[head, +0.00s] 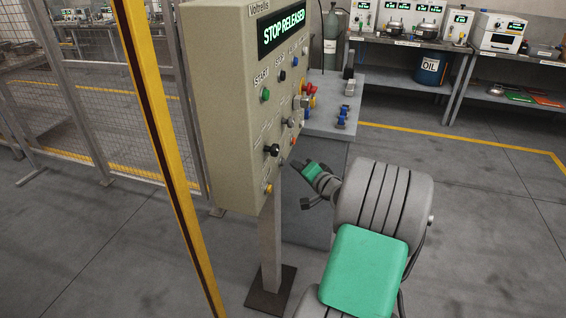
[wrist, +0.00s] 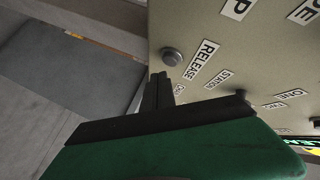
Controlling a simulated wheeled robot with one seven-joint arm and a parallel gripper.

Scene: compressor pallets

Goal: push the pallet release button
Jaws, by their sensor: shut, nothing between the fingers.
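A beige control panel (head: 225,100) on a post stands at the centre of the head view, its display (head: 282,30) reading "STOP RELEASED" in green. In the wrist view, a round grey button (wrist: 172,56) sits on the panel face beside a "RELEASE" label (wrist: 201,59). My gripper (head: 295,163) is at the lower right edge of the panel in the head view. In the wrist view its dark fingers (wrist: 158,78) are shut and empty, with the tips just below the grey button. I cannot tell whether they touch the panel.
The panel also carries a green button (head: 265,95), a black knob (head: 271,150), a yellow button (head: 268,188) and a red knob (head: 309,87). A yellow post (head: 160,130) and mesh fence stand left.

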